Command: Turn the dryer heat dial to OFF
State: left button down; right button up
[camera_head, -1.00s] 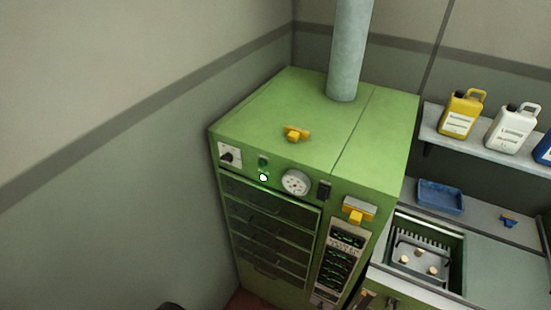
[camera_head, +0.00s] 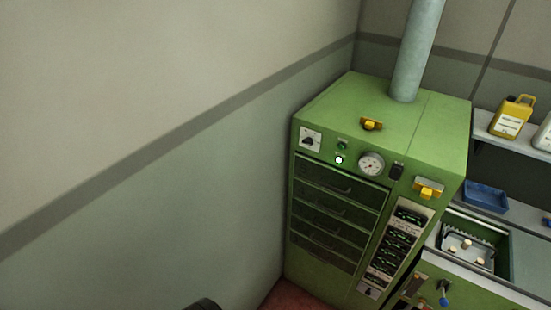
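The dryer is a green cabinet (camera_head: 437,120) standing in the corner, with several dark drawers (camera_head: 338,211) in its front. A dial with a black knob on a white plate (camera_head: 310,139) is at the upper left of its front panel. The knob's setting and any lettering are too small to read. A lit white lamp (camera_head: 338,160) and a green one (camera_head: 342,145) are to its right, then a round white gauge (camera_head: 371,163). A dark part, perhaps of my arm, shows at the bottom edge. Neither gripper can be made out.
A grey pipe (camera_head: 415,50) rises from the cabinet's top, near a yellow fitting (camera_head: 371,124). To the right are a bench with a blue tray (camera_head: 485,197), a basin with corks, and a shelf with a yellow jug (camera_head: 511,116). The wall (camera_head: 180,200) closes off the left side.

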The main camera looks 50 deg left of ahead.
aim_at(309, 140)
jog(key=k, duration=0.35)
jog(key=u, duration=2.35)
jog(key=i, duration=0.1)
jog(key=z, duration=0.1)
